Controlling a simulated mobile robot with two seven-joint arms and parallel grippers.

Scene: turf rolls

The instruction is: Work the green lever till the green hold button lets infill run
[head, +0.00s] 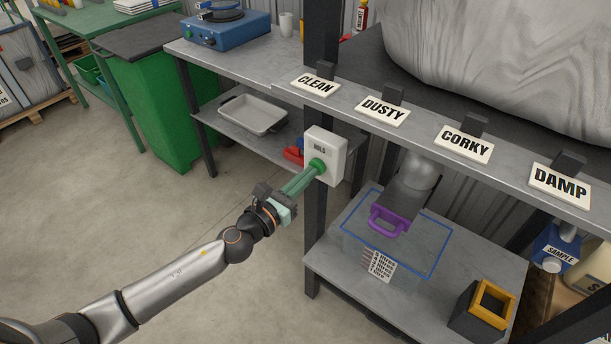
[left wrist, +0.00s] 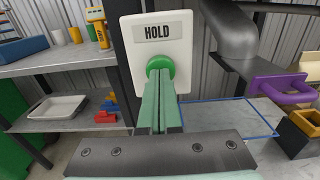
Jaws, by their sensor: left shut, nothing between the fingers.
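The green hold button (head: 316,166) sits on a white box (head: 325,147) labelled HOLD, fixed to a dark post. The button also shows in the left wrist view (left wrist: 160,67), straight ahead of the fingers. My left gripper (head: 305,178) is shut and empty, its green fingertips at the button's face; they appear to touch it. How far the button is pressed cannot be told. A purple handle (head: 389,220) stands by a grey chute (head: 410,190) to the right; it also shows in the left wrist view (left wrist: 285,87). I see no green lever. My right gripper is not in view.
Signs CLEAN, DUSTY, CORKY and DAMP (head: 560,184) line the upper shelf edge. A clear blue-rimmed bin (head: 435,262) stands under the chute. A yellow-topped dark block (head: 490,302) is at lower right. A white tray (head: 253,114) lies on the left shelf.

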